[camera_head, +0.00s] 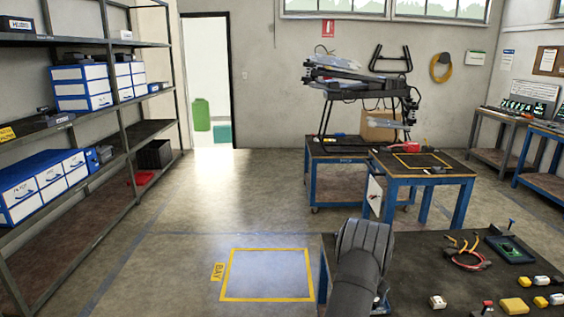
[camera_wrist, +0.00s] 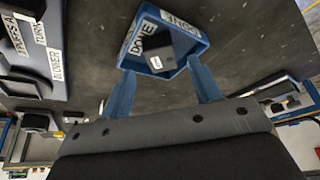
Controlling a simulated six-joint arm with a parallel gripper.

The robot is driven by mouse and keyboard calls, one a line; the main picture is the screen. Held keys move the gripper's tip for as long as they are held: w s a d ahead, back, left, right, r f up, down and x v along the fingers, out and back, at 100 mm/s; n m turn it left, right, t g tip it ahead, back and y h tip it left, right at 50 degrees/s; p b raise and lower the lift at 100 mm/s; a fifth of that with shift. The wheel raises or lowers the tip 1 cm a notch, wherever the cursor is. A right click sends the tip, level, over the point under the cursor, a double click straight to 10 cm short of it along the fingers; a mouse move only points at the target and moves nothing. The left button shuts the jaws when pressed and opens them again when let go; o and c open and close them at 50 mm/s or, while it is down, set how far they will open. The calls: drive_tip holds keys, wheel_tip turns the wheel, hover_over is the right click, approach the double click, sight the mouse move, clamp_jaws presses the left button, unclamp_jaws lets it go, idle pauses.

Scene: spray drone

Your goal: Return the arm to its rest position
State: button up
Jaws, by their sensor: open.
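My gripper (camera_wrist: 161,68) shows in the wrist view with its two blue fingers spread apart. Nothing is seen held between them. Beyond the fingertips is a blue tray (camera_wrist: 194,42) with white labels, one reading DONE. A dark block (camera_wrist: 158,44) with a small white label lies in the tray. I cannot tell whether the fingertips touch the tray. In the head view my dark arm (camera_head: 357,272) rises at the bottom centre, beside the near bench. The gripper's fingers cannot be made out there.
A yellow-framed floor bay (camera_head: 267,274) is empty. Farther back, a blue bench (camera_head: 427,180) stands before a folded drone (camera_head: 350,85). Shelves line the left wall.

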drive_tip(key=x, duration=0.4)
drive_tip(key=shift+r, duration=1)
